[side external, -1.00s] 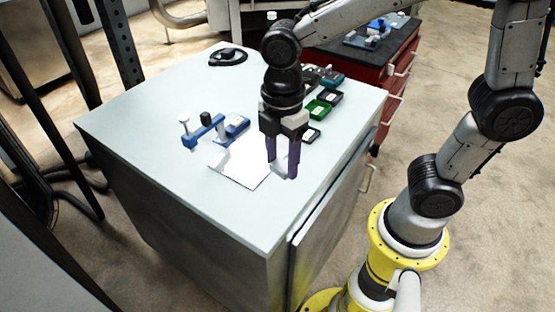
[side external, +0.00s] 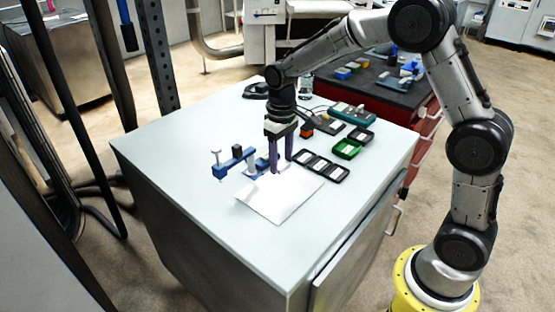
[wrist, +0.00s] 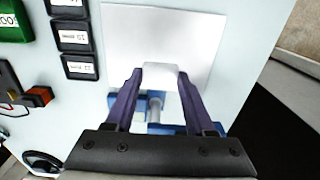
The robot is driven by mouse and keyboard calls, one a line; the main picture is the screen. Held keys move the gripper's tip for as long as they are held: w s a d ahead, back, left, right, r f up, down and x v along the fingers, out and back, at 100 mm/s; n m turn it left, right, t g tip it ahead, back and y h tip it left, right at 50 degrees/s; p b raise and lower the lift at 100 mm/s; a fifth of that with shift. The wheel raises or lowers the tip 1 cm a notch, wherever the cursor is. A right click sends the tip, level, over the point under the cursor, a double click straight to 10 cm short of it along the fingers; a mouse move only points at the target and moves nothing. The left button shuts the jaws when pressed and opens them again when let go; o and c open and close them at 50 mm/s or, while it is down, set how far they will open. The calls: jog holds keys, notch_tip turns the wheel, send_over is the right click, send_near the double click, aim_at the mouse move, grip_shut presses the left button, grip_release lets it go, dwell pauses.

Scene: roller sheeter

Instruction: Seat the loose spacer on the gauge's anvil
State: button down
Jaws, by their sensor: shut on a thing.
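The blue gauge (side external: 233,162) stands on the table, with a pale plunger at its left end and a black knob on top. In the wrist view its blue body (wrist: 170,128) and a metal cylinder (wrist: 155,105) show beyond and between my fingers. My gripper (side external: 281,171) points down just right of the gauge, near the back edge of the white sheet. In the wrist view my gripper (wrist: 161,78) is shut on a pale block, which looks like the spacer (wrist: 160,72). The anvil cannot be made out clearly, and I cannot tell whether the spacer touches it.
A white sheet (side external: 282,203) lies in front of my gripper. A row of black labelled trays (side external: 322,167) and a green tray (side external: 347,149) lie to the right. A red block (side external: 307,130) and a teal device (side external: 352,113) are behind. The table's front left is clear.

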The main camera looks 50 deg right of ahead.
send_over(281, 189)
jog(key=shift+f, duration=2.35)
jog(key=shift+f, duration=1.05)
grip_release()
dwell(0.6)
jog(key=shift+r, duration=3.5)
jog(key=shift+r, duration=0.1)
